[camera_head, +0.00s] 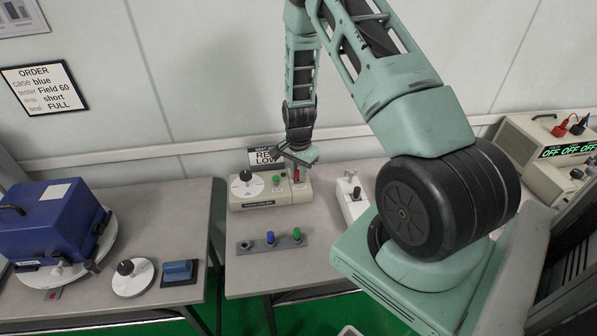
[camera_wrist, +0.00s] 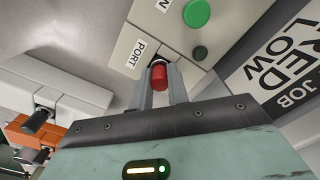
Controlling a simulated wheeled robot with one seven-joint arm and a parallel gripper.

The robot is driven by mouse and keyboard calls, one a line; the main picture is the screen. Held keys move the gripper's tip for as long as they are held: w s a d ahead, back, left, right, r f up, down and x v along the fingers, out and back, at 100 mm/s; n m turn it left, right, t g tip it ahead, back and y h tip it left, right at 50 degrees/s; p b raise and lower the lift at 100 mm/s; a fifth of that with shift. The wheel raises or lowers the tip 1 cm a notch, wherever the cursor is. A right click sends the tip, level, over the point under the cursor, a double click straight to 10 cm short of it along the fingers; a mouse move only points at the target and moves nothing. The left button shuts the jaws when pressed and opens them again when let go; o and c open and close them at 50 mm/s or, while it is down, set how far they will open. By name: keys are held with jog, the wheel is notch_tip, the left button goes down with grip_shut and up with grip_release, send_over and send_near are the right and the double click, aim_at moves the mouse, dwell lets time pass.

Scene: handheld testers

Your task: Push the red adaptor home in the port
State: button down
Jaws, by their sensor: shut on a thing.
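The red adaptor (camera_head: 297,175) is between the fingers of my gripper (camera_head: 298,163), over the right end of the beige tester (camera_head: 262,204). In the wrist view the red adaptor (camera_wrist: 159,79) sits between the two grey fingertips of my gripper (camera_wrist: 161,88), which is shut on it. The adaptor's far end meets the tester face (camera_wrist: 165,42) right beside the PORT label (camera_wrist: 140,49). The port opening is hidden by the adaptor, so I cannot tell how deep it sits.
A rack (camera_head: 245,246) with a blue adaptor (camera_head: 270,238) and a green adaptor (camera_head: 297,234) lies in front of the tester. A white switch box (camera_head: 352,200) stands to the right. A RED LOW job sign (camera_head: 262,157) is behind. A blue case (camera_head: 50,225) is on the left table.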

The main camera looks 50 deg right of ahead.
jog(key=shift+f, duration=0.2)
jog(key=c, duration=1.3)
grip_release()
jog(key=shift+r, duration=0.1)
notch_tip(320, 180, up, 17)
jog(key=shift+r+b, duration=0.1)
jog(key=shift+b, duration=0.9)
